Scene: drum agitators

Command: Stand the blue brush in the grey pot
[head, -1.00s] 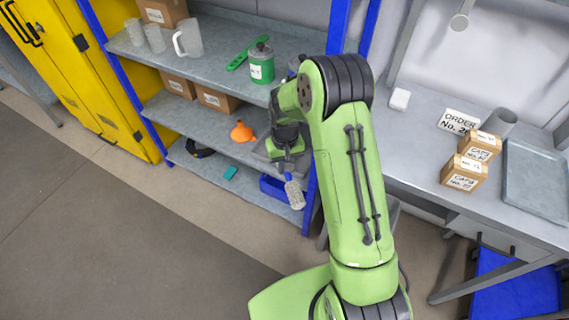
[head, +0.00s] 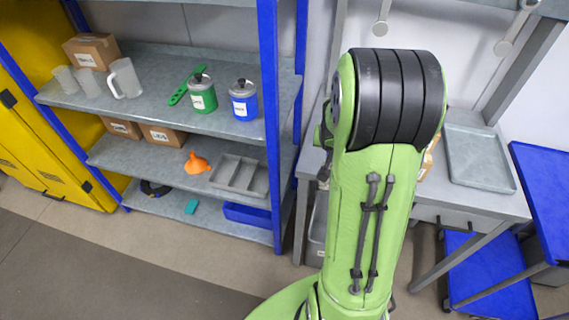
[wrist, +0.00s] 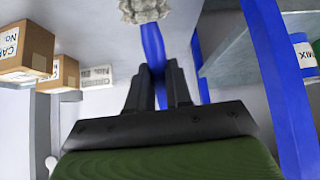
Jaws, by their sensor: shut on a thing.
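The blue brush (wrist: 153,45) shows in the wrist view, its pale bristle head at the top edge. My gripper (wrist: 158,85) is shut on its blue handle, the dark fingers on either side of it. In the head view my gripper and the brush are hidden behind my green arm. The grey pot cannot be made out in either present view; in the head view my arm covers that part of the workbench.
The grey workbench holds a grey tray (head: 478,160). The shelf's blue post (head: 270,130) and blue canister (head: 244,105) are left of my arm.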

